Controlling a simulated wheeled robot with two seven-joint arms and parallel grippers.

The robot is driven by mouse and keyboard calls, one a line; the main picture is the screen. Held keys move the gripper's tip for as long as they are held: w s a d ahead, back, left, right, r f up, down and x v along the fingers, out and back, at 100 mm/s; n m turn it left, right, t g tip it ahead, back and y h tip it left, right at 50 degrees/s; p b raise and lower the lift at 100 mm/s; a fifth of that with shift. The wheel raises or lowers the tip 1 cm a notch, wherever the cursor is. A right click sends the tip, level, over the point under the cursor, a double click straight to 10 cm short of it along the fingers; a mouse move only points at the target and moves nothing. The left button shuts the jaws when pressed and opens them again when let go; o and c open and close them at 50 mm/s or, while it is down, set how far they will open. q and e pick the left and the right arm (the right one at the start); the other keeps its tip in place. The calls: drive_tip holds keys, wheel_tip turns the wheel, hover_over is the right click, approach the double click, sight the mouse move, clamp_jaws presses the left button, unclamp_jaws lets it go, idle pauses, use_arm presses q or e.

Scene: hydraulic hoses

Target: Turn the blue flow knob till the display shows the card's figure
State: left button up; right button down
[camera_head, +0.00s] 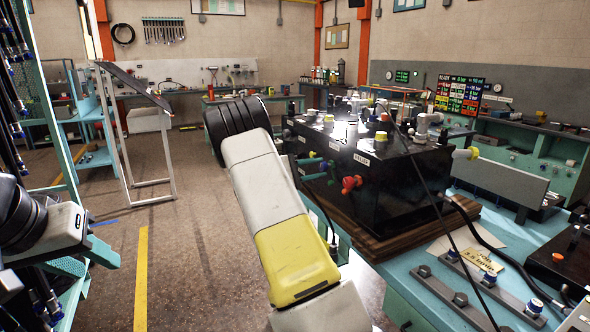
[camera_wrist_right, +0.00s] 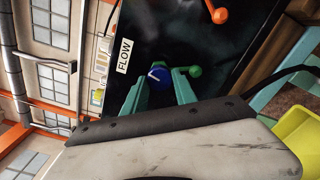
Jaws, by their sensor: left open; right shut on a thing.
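The blue flow knob (camera_wrist_right: 158,75) shows in the right wrist view on the dark face of the block, beside a white label reading FLOW (camera_wrist_right: 124,55). My right gripper (camera_wrist_right: 160,88) is shut on it, one teal finger on each side. In the head view the right gripper (camera_head: 318,168) is at the block's left face; the blue knob is not clear there. The display (camera_head: 460,95) stands at the back right, lit with coloured fields; its figures are too small to read surely. A tan card (camera_head: 467,242) lies on the bench, its writing unclear. My left gripper (camera_head: 88,262) is open and empty at the left.
The black block (camera_head: 395,200) sits on a wooden board on the teal bench. An orange-red knob (camera_head: 351,184) and a green knob (camera_wrist_right: 195,71) are close to my right gripper. A black hose (camera_head: 425,180) crosses the block's front. The floor at left centre is clear.

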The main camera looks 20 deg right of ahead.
drive_tip(key=shift+m, duration=0.4)
drive_tip(key=c, duration=1)
unclamp_jaws()
drive_tip(key=shift+a, duration=0.1)
drive_tip(key=a, duration=0.7)
drive_tip(key=shift+s+a, duration=0.3)
drive_tip(key=shift+a, duration=0.05)
